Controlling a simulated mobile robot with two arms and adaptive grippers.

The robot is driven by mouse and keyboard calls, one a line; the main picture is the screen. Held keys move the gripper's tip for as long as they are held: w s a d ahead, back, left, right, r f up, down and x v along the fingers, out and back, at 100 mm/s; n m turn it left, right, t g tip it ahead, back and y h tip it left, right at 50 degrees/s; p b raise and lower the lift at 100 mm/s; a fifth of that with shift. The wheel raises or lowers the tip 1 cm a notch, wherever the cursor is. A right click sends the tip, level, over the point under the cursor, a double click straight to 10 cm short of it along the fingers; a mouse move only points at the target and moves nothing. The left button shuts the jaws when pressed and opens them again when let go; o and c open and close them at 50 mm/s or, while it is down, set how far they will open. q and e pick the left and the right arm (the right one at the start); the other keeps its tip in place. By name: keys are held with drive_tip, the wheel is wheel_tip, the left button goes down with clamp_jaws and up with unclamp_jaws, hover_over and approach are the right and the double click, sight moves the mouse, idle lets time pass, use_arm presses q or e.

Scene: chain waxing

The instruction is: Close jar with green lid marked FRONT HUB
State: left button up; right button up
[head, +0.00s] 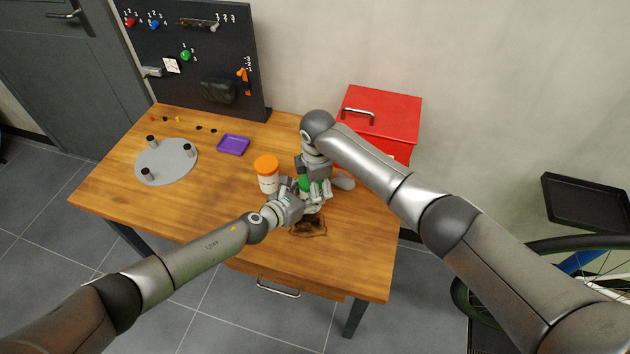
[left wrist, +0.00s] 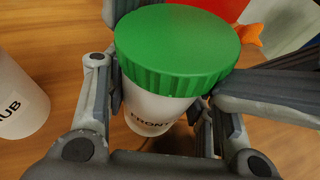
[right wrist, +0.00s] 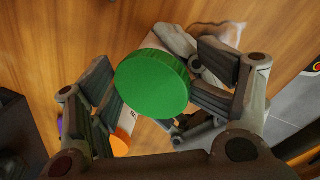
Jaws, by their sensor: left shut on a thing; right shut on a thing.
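The white jar (left wrist: 150,112) with a label reading "FRONT" stands between the fingers of my left gripper (left wrist: 160,120), which is shut on its body. The green ribbed lid (left wrist: 177,50) is on top of the jar's mouth; I cannot tell how tightly it sits. In the right wrist view the green lid (right wrist: 152,84) is between the fingers of my right gripper (right wrist: 150,95), which is shut on it from above. In the head view both grippers meet around the jar, and only a bit of green lid (head: 304,182) shows.
A white jar with an orange lid (head: 267,165) stands just left of the grippers. A red cabinet (head: 385,115) is behind my right arm. A purple tray (head: 233,145) and a grey round plate with posts (head: 167,165) lie left. A dark-stained patch (head: 308,228) is in front.

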use_arm(q)
drive_tip(key=shift+w+a+r, duration=0.3)
drive_tip(key=shift+w, duration=0.1)
use_arm(e)
drive_tip(key=shift+o, duration=0.2)
drive_tip(key=shift+s+d+f, duration=0.2)
drive_tip(key=shift+f, duration=0.25)
drive_tip(key=shift+s+d+f, duration=0.15)
drive_tip(key=shift+f, duration=0.25)
drive_tip(key=o, duration=0.8)
use_arm(q)
drive_tip(key=shift+f, duration=0.1)
use_arm(e)
drive_tip(key=shift+o, duration=0.4)
drive_tip(key=shift+w+a, duration=0.15)
use_arm(q)
drive_tip(key=shift+s+d, duration=0.1)
drive_tip(key=shift+d, duration=0.05)
use_arm(e)
drive_tip(key=shift+a+r, duration=0.1)
drive_tip(key=shift+r, duration=0.1)
use_arm(q)
drive_tip(key=shift+s+d+f, duration=0.1)
drive_tip(key=shift+s, duration=0.05)
use_arm(e)
drive_tip(key=shift+s+r, duration=0.2)
drive_tip(key=shift+r, duration=1.85)
drive_tip(key=shift+c, duration=0.2)
drive_tip(key=c, duration=1.7)
drive_tip(key=shift+o, duration=0.2)
